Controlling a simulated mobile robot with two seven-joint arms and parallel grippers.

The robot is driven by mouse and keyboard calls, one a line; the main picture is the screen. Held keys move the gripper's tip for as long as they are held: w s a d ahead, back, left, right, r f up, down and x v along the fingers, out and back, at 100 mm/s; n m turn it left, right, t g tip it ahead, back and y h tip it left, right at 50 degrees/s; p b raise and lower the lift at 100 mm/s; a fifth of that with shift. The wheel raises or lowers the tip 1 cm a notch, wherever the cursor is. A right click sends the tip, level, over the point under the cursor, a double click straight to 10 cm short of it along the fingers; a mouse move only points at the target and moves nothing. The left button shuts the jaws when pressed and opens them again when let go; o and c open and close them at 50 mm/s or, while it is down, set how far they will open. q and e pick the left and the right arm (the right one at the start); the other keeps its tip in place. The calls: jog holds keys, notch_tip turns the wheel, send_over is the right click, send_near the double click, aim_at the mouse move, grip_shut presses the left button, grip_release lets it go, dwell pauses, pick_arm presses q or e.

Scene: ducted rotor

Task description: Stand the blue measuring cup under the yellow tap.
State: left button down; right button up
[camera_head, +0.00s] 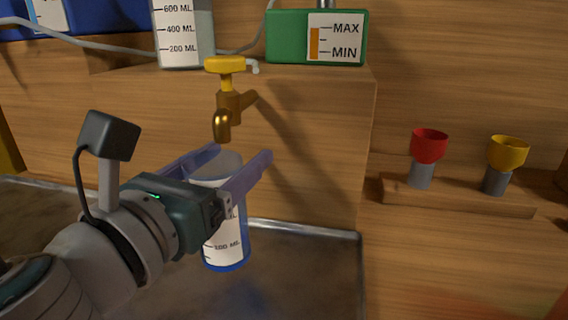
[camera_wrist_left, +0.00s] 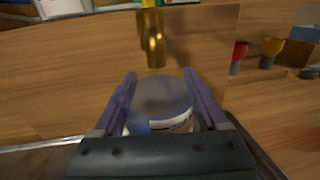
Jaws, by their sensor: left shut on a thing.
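The blue measuring cup (camera_head: 226,243) has a white scale label and a blue base. My left gripper (camera_head: 228,164) is shut on it, with one purple finger on each side near its top. The cup is upright over the dark tray; I cannot tell whether its base touches the tray. The yellow tap (camera_head: 226,98) sticks out of the wooden block, its spout just above the cup's top in the head view. In the left wrist view the cup (camera_wrist_left: 163,100) is between the fingers (camera_wrist_left: 160,88), and the tap spout (camera_wrist_left: 151,40) is beyond it. My right gripper is not in view.
The dark metal tray (camera_head: 310,270) lies below, with a raised rim. A wooden block (camera_head: 320,130) stands behind, bearing a white-labelled container (camera_head: 183,35) and a green MAX/MIN box (camera_head: 290,38). Red (camera_head: 429,146) and yellow (camera_head: 507,152) cups stand on a wooden ledge at right.

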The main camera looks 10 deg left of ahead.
pick_arm(q)
jog(key=shift+w+d+f+b, duration=0.1)
jog(key=shift+w+f+b, duration=0.25)
jog(key=shift+f+b, duration=0.25)
jog(key=shift+w+d+f+b, duration=0.1)
jog(key=shift+w+f+b, duration=0.35)
jog(key=shift+f, duration=0.3)
jog(key=shift+w+f+b, duration=0.3)
jog(key=shift+f+b, duration=0.3)
jog(key=shift+f, duration=0.05)
grip_release()
jog(key=s+a, duration=0.2)
jog(key=s, duration=1)
jog(key=shift+a+r+b, duration=0.15)
jog(key=shift+r+b, duration=0.05)
jog(key=shift+b, duration=0.25)
